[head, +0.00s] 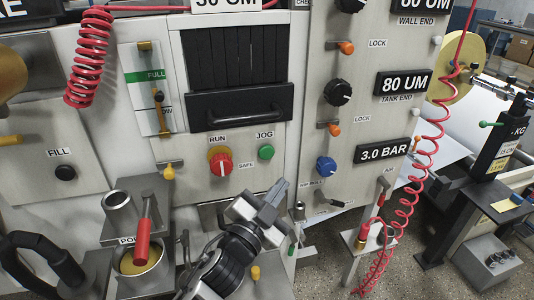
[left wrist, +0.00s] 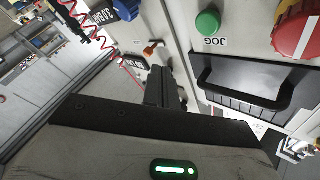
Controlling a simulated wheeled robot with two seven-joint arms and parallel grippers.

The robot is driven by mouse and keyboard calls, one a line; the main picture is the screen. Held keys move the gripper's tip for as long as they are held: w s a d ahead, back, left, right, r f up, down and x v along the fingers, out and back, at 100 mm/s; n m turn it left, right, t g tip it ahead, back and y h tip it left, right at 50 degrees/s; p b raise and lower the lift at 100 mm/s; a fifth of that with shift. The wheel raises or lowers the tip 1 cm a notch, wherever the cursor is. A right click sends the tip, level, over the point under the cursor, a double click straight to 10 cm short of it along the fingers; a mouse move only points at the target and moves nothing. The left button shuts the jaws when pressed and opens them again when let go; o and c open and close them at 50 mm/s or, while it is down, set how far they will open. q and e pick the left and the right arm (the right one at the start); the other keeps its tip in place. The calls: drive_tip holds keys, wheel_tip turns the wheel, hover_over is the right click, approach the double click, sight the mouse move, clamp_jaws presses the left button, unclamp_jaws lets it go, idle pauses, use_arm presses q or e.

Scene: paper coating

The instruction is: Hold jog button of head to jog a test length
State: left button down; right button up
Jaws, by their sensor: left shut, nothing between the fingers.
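The green JOG button (head: 266,152) sits on the grey machine panel, below its JOG label and right of the red RUN/SAFE knob (head: 220,163). In the left wrist view the JOG button (left wrist: 207,23) is near the top, its label upside down, with the red knob (left wrist: 298,25) at the right edge. My left gripper (head: 277,190) is shut and empty. Its fingertips are below and slightly right of the button in the head view, apart from it. In the left wrist view the dark fingers (left wrist: 160,80) lie below and left of the button. My right gripper is in neither view.
A black-handled drawer (head: 240,105) is above the buttons. A blue knob (head: 326,167) is to the right, and a coiled red hose (head: 405,205) hangs farther right. A cup with a red-handled tool (head: 142,240) stands lower left.

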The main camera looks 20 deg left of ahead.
sight(266, 152)
use_arm(q)
drive_tip(key=w+a, duration=0.4)
drive_tip(key=w, duration=0.2)
drive_tip(key=shift+w+a, duration=0.35)
drive_tip(key=shift+w, duration=0.05)
idle(1.8)
drive_tip(key=shift+w+a, duration=0.25)
drive_tip(key=shift+w, duration=0.1)
idle(0.4)
